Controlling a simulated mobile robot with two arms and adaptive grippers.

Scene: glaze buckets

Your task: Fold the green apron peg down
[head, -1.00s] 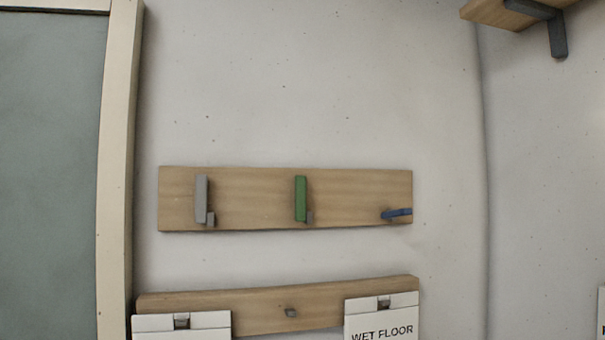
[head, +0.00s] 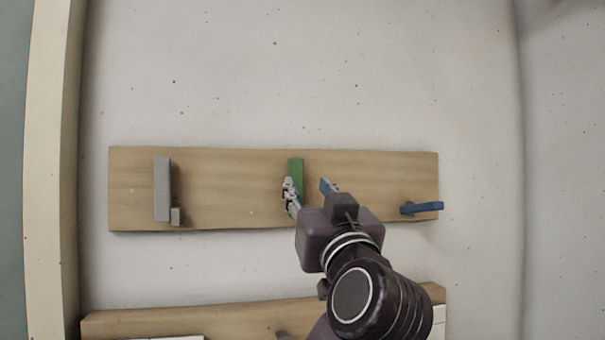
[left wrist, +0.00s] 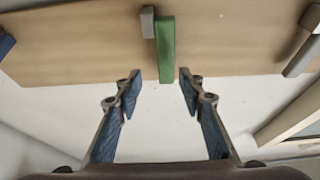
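The green apron peg (head: 296,166) stands upright, flat along the wooden board, in the middle of a row of three pegs. My left gripper (head: 308,186) is in front of it and covers its lower part in the head view. The gripper is open and empty. In the left wrist view the peg (left wrist: 166,48) reaches between the two spread fingertips (left wrist: 160,76), with a gap on each side. I cannot tell how deep the peg is between the fingers. My right gripper is not in view.
A grey peg (head: 162,188) stands upright at the board's left. A blue peg (head: 422,208) lies folded out at the right end. The wooden board (head: 230,185) is on the wall, with a second board (head: 190,318) below. The wall above is clear.

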